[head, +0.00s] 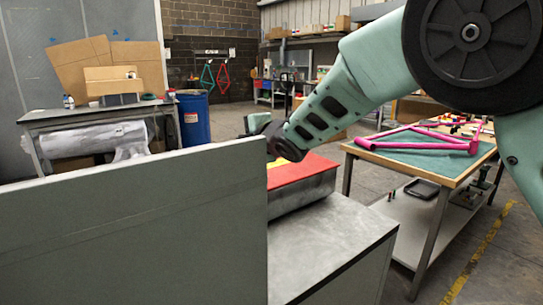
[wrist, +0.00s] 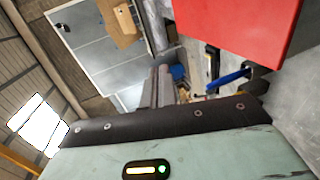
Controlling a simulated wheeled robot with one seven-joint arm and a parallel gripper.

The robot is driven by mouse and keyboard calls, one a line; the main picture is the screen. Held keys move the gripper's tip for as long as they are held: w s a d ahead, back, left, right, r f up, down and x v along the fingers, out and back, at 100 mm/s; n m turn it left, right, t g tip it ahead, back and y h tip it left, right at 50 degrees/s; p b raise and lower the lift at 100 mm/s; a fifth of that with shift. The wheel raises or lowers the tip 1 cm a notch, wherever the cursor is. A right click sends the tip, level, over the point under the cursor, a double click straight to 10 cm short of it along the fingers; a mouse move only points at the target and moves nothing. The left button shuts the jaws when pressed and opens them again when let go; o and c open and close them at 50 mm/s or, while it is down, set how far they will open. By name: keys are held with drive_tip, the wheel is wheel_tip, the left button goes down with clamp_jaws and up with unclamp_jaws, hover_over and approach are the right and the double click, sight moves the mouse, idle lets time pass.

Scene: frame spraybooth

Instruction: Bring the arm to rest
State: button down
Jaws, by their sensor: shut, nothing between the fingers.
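My arm, pale green with black joints, reaches from the upper right of the head view down and left to its dark wrist end (head: 284,147). The wrist end is beside the grey panel (head: 135,225) and over the red-topped grey box (head: 302,172). My gripper's fingers are hidden in the head view. In the wrist view my gripper (wrist: 161,72) shows two grey fingers close together, shut and empty. The red surface (wrist: 235,40) fills the upper right of that view, apart from the fingers.
A grey cabinet top (head: 335,240) bears the red-topped box. A workbench (head: 440,170) with a pink bicycle frame (head: 420,143) stands at right. A blue barrel (head: 194,118) and a table with a wrapped roll (head: 92,140) stand at back left. Floor is clear between.

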drive_tip(key=s+d+f+m+g+h, duration=0.2)
drive_tip(key=s+d+f+m+g, duration=0.2)
drive_tip(key=s, duration=1)
drive_tip(key=s+d+f+m+g+h, duration=0.3)
drive_tip(key=s+d+m, duration=0.4)
drive_tip(key=s, duration=0.8)
drive_tip(key=s+d+f+m+g+h, duration=0.2)
drive_tip(key=s+d+f+m+g, duration=0.3)
drive_tip(key=s+d, duration=0.5)
drive_tip(key=s+f+m, duration=0.1)
drive_tip(key=s, duration=0.4)
drive_tip(key=shift+s+f+h, duration=0.25)
drive_tip(key=shift+f+h, duration=0.05)
drive_tip(key=shift+h, duration=0.1)
